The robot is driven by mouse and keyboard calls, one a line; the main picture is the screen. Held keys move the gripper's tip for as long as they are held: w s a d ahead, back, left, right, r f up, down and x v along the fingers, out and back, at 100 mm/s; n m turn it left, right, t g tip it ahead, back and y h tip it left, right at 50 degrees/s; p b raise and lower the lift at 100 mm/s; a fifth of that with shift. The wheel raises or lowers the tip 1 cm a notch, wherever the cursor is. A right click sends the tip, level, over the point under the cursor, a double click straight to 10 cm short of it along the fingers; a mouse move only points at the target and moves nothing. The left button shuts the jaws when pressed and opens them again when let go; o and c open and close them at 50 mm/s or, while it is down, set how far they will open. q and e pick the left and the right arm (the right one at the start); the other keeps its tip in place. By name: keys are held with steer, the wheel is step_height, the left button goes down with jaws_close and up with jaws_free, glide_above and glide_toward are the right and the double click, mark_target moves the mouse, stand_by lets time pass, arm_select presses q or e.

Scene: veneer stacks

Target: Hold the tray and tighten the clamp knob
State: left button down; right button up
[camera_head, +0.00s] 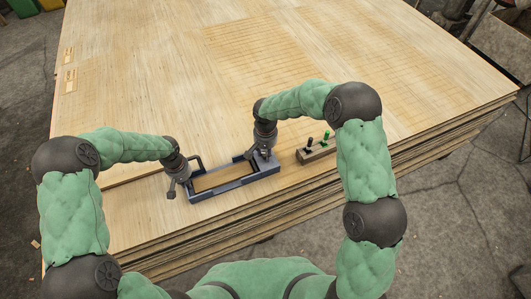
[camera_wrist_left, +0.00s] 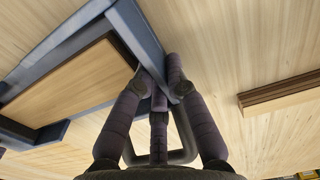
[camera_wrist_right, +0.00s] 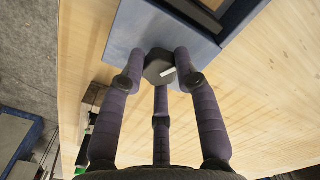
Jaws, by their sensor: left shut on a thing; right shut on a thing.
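A blue-grey tray (camera_head: 233,184) with a wooden panel (camera_head: 222,177) inside lies on the veneer stack near its front edge. My left gripper (camera_head: 181,186) is at the tray's left end. In the left wrist view its fingers (camera_wrist_left: 165,88) are closed on the tray's side wall (camera_wrist_left: 146,38). My right gripper (camera_head: 263,152) is above the tray's right end. In the right wrist view its fingers (camera_wrist_right: 160,68) close around a dark round clamp knob (camera_wrist_right: 159,67) with a pale mark on top, on the tray's flat end plate (camera_wrist_right: 135,28). The fingers partly hide the knob.
A wooden block (camera_head: 318,152) with green and black upright pieces stands on the stack right of the tray. The veneer stack (camera_head: 200,70) is wide and clear behind the tray. Its front edge lies close below the tray.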

steer(key=shift+m, duration=0.7)
steer(key=shift+m, duration=1.7)
steer(key=shift+m, duration=1.7)
